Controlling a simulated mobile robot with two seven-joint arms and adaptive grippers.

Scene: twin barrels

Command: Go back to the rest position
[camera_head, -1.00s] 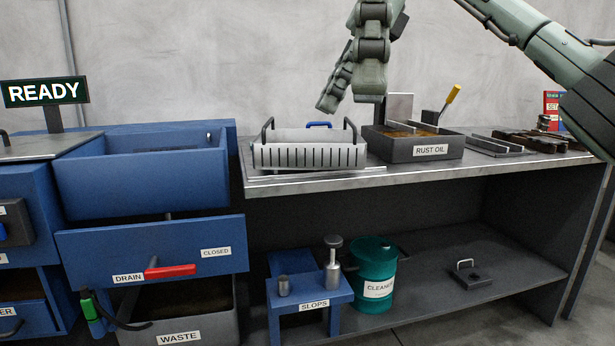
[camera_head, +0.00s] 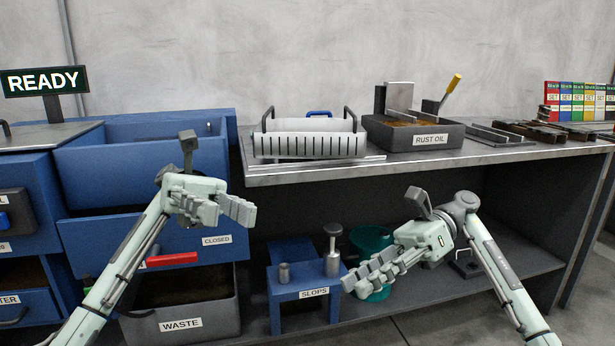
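My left gripper (camera_head: 240,209) hangs in the air in front of the blue drawer unit, pointing right. My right gripper (camera_head: 362,282) hangs in front of the bench's lower shelf, pointing left and down. Its hand partly hides the teal cleaner can (camera_head: 371,241). I see nothing held in either gripper, and the fingers overlap too much to show whether they are open. Both arms come in from the bottom of the picture, clear of the bench top.
The slotted metal basket (camera_head: 308,146) and rust oil tray (camera_head: 412,141) stand on the bench (camera_head: 300,176). A blue open tub (camera_head: 140,182) is at left above the waste bin (camera_head: 190,325). A blue slops stand (camera_head: 312,290) is below. The sign (camera_head: 45,81) reads READY.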

